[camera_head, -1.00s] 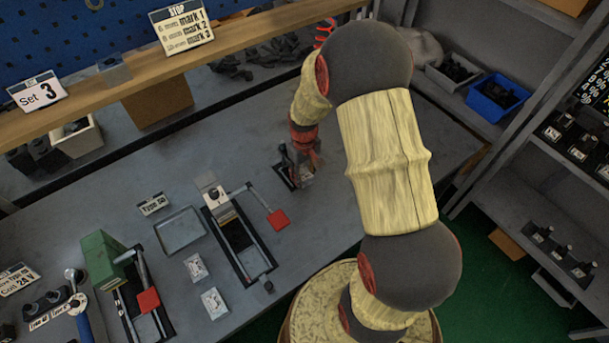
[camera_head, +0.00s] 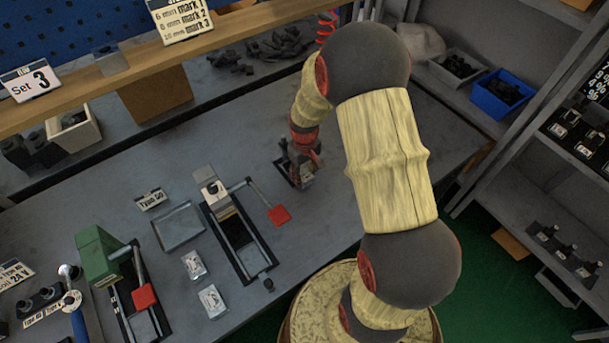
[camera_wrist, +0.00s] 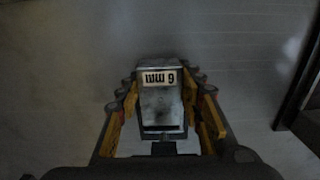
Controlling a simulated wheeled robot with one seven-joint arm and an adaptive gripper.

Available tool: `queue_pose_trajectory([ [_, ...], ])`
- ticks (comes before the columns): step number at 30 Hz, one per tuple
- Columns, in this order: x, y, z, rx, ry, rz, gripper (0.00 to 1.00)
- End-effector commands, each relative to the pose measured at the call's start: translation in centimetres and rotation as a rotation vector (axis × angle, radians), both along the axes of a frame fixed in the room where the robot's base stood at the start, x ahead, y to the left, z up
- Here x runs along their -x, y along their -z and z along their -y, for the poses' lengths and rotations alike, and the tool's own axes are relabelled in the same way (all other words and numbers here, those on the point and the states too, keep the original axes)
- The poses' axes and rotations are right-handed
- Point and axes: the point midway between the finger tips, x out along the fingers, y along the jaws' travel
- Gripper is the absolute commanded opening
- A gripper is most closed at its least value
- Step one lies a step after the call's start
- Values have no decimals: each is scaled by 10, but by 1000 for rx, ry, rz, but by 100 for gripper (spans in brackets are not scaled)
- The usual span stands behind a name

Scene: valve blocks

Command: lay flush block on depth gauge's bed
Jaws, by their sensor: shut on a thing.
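A grey metal block (camera_wrist: 161,105) with a white "6 mm" label is between the yellow-padded fingers of my gripper (camera_wrist: 163,108) in the wrist view. My gripper is shut on it. The block cannot be made out there. A dark-edged thing (camera_wrist: 298,85) shows at the right of the wrist view, apart from the block. I cannot tell which fixture is the depth gauge.
A long clamp fixture (camera_head: 240,250) with a red-ended lever (camera_head: 279,215) stands left of my gripper. A green-headed fixture (camera_head: 98,255) is further left. A shallow grey tray (camera_head: 180,228) and two labelled plates (camera_head: 195,265) lie between them. Bench right of the clamp is mostly clear.

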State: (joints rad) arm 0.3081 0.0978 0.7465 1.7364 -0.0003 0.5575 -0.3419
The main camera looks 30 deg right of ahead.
Motion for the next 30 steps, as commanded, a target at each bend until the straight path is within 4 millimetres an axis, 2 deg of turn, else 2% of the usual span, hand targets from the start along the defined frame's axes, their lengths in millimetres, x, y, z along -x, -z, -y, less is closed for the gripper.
queue_pose_trajectory([
  [1,2,1,0,-1,0,-4,0],
  [2,2,1,0,-1,0,-4,39],
  [3,2,1,0,-1,0,-4,41],
  [12,2,2,0,-1,0,-4,58],
  [22,2,0,0,-1,0,-4,58],
  [26,1,-12,0,0,0,-2,58],
  [30,0,-37,0,1,0,1,58],
])
